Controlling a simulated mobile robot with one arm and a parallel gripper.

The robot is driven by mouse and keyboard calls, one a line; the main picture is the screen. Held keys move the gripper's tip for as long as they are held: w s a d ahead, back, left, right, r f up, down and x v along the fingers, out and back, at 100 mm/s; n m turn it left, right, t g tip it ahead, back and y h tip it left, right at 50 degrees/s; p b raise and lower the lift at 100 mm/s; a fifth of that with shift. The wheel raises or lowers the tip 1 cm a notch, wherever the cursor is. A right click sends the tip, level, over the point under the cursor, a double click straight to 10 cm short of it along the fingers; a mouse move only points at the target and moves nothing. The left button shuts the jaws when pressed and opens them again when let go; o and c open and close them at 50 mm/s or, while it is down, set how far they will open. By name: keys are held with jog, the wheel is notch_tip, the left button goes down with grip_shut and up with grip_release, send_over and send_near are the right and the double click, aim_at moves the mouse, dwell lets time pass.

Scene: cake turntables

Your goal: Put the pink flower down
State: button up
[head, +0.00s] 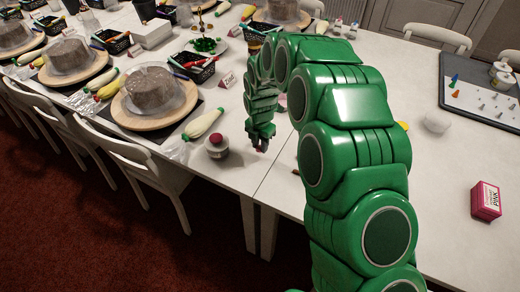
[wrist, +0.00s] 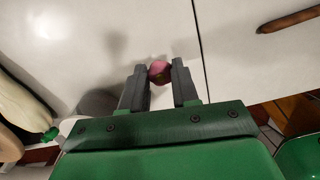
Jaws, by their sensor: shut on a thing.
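The pink flower (wrist: 159,72) is small and round, with a greenish spot, and sits between the fingertips of my gripper (wrist: 160,83) in the wrist view. My gripper is shut on it. In the head view my gripper (head: 262,146) hangs above the white table, near its front edge and close to the seam between two tables. I cannot make out the flower in the head view. I cannot tell how far the flower is from the table top.
A small pot with a dark red ball (head: 216,142) stands left of my gripper, with a piping bag (head: 203,124) behind it. A cake on a wooden turntable (head: 139,119) is farther left. A brown stick (wrist: 290,21) lies right of the seam.

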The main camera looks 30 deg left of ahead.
aim_at(260, 150)
jog(key=shift+w+a+f, duration=0.1)
jog(key=shift+w+f, duration=0.05)
jog(key=shift+f, duration=1.6)
jog(key=o, duration=1)
jog(key=shift+f, duration=0.15)
notch_tip(260, 150, up, 12)
jog(key=shift+f, duration=0.1)
jog(key=shift+r, duration=0.25)
